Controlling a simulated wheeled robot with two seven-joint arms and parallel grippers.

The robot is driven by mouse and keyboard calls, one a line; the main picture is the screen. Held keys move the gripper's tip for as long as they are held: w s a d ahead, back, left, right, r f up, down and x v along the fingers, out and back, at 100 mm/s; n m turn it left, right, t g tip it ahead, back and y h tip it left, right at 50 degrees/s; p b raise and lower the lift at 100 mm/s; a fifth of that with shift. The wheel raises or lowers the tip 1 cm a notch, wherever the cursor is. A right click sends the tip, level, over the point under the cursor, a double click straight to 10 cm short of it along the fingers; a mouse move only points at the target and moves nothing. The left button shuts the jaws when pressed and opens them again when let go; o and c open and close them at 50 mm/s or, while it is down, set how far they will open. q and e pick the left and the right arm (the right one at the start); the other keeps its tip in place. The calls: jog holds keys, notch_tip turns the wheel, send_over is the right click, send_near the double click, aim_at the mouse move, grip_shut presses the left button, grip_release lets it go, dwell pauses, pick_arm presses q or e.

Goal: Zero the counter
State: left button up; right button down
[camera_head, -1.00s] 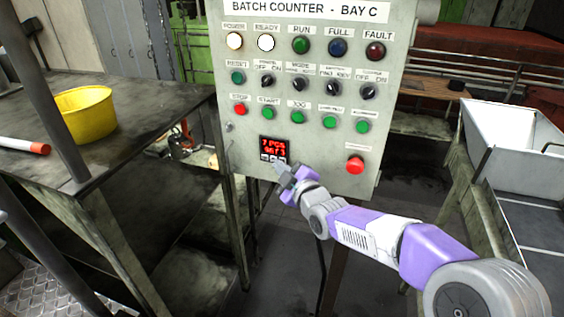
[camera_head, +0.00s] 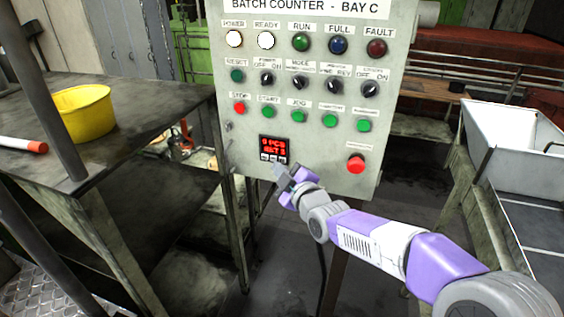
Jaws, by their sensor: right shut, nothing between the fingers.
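The batch counter panel (camera_head: 320,85) is a grey upright box with lamps, switches and buttons. Its small black counter display (camera_head: 274,147) shows red text that reads "0 PCS" over a "SET 3" line. A row of small keys (camera_head: 272,158) sits under the red text. My right gripper (camera_head: 282,170) is shut and empty, just below and right of these keys; I cannot tell if it touches the panel. The green reset button (camera_head: 237,76) is at the panel's left. My left gripper is not in view.
A red mushroom button (camera_head: 356,163) sits on the panel right of my right gripper. A workbench with a yellow bowl (camera_head: 84,112) and an orange-tipped white rod (camera_head: 24,146) stands at left. A white hopper (camera_head: 513,145) stands at right.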

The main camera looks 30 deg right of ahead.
jog(key=s+a, duration=0.2)
jog(key=s+a+b, duration=0.1)
jog(key=a, duration=0.1)
jog(key=shift+s+a, duration=0.2)
jog(key=shift+s, duration=0.2)
jog(key=shift+f, duration=0.1)
jog(key=a+f+m+g+y, duration=0.2)
jog(key=a+f+m+g, duration=0.15)
jog(key=f, duration=1.25)
jog(key=a+f+m+g+y, duration=0.1)
jog(key=a+f+m+g, duration=0.3)
jog(key=f, duration=1.3)
jog(key=s+a+f+m+g, duration=0.1)
jog(key=s+a+f+g, duration=0.2)
jog(key=s+f, duration=0.3)
jog(key=s+a+f+m+g+y, duration=0.1)
jog(key=s+a+f+m+g, duration=0.1)
jog(key=s+f, duration=0.5)
jog(key=s+a+f+m+g+y, duration=0.1)
jog(key=s+a+f+g, duration=0.3)
jog(key=s+a+f, duration=0.1)
jog(key=shift+s+a+f, duration=0.4)
jog(key=shift+s+f, duration=0.25)
jog(key=shift+s, duration=0.2)
